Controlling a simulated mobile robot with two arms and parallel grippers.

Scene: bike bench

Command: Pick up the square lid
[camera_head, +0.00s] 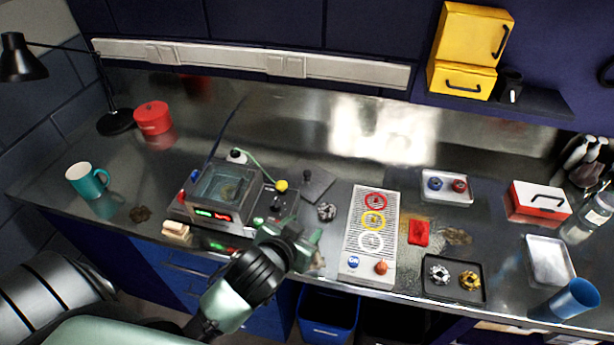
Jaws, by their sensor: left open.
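A dark grey square plate (318,187) with a small dark knob near its left side lies on the metal bench, right of a machine with a clear-walled tank (226,188). It looks like the square lid. My left gripper (305,248) is at the bench's front edge, below the plate in the picture and apart from it. It is open, and I see nothing held in it; its fingertips are small and partly hidden. My right gripper is out of view.
A gear-like metal part (326,212) lies between the plate and my left gripper. A ribbed grey board (356,222) with coloured rings is to the right. The machine's levers (281,187) stand close left of the plate. Bench behind the plate is clear.

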